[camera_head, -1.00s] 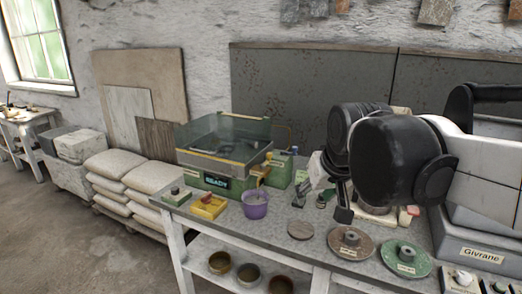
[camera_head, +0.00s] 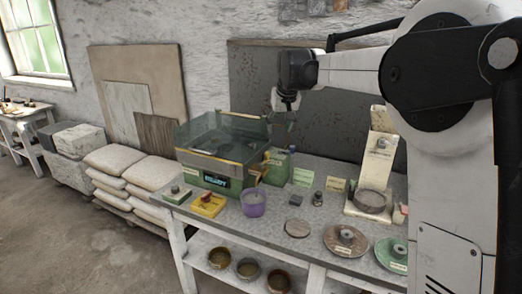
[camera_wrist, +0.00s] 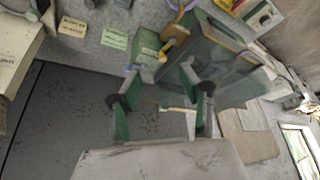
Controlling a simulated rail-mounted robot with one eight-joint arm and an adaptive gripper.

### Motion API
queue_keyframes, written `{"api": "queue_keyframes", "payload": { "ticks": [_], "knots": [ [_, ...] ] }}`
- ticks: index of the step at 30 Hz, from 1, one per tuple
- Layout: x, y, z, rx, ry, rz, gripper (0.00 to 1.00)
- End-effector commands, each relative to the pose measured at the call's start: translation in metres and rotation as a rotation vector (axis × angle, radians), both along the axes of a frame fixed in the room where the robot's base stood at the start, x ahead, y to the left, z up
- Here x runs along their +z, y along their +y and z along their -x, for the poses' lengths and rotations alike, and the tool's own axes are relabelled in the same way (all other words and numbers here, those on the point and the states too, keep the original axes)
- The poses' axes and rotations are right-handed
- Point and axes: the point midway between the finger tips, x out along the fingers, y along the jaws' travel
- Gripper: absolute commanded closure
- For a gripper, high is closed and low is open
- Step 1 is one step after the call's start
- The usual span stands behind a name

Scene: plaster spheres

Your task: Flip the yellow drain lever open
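The green machine (camera_head: 215,180) with a clear-walled tank (camera_head: 222,134) stands at the back left of the bench. A yellow-orange piece that looks like the drain lever (camera_head: 263,170) is at its right end, small in the head view. In the wrist view this lever (camera_wrist: 174,44) is beside a green box (camera_wrist: 147,48), beyond my fingertips. Whether it is flipped open I cannot tell. My gripper (camera_head: 283,117) hangs above the bench near the tank's right rear corner. In the wrist view my gripper (camera_wrist: 160,72) has its green-padded fingers spread, with nothing between them.
A purple cup (camera_head: 253,204) and a yellow box with a red knob (camera_head: 208,204) stand in front of the machine. Discs (camera_head: 345,240) and a pale stand (camera_head: 380,160) are to the right. A dark wall panel (camera_head: 250,70) rises behind the bench.

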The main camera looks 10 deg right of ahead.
Motion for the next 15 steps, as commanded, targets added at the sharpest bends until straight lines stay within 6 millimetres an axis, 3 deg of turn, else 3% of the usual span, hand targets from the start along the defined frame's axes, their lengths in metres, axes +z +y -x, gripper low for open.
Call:
{"api": "queue_keyframes", "payload": {
  "ticks": [3, 9, 15],
  "knots": [
    [-0.009, -0.001, -0.037, 0.005, 0.014, 0.0, 0.61],
    [-0.033, -0.001, -0.089, 0.012, 0.036, -0.001, 0.61],
    [-0.053, -0.002, -0.119, 0.018, 0.052, 0.0, 0.61]
  ]
}}
